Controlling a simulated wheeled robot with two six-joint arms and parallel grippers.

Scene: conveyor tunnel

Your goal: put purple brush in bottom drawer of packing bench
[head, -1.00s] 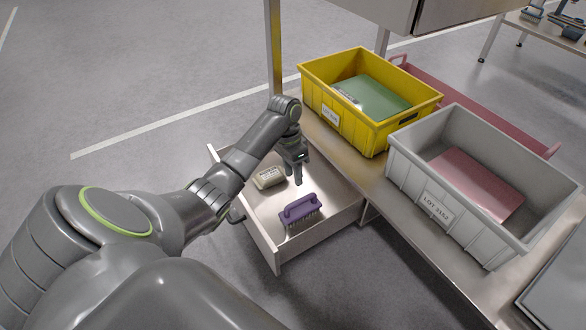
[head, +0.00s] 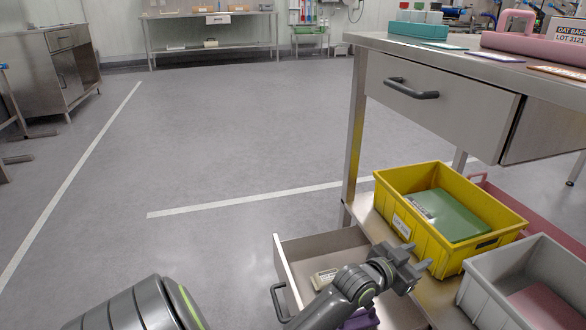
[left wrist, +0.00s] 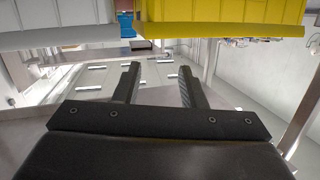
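The bottom drawer (head: 293,268) of the packing bench is pulled open in the head view. The purple brush (head: 362,319) lies inside it, mostly hidden behind my left arm and cut by the lower picture edge. My left gripper (head: 416,258) is above the drawer's bench side, near the yellow bin, clear of the brush. In the left wrist view its two fingers (left wrist: 158,85) stand apart with nothing between them. My right gripper is in neither view.
A pale labelled block (head: 324,278) also lies in the drawer. A yellow bin (head: 452,257) and a grey bin (head: 497,292) stand on the bench's low shelf. The upper drawer (head: 440,108) is shut. Open floor (head: 240,140) lies to the left.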

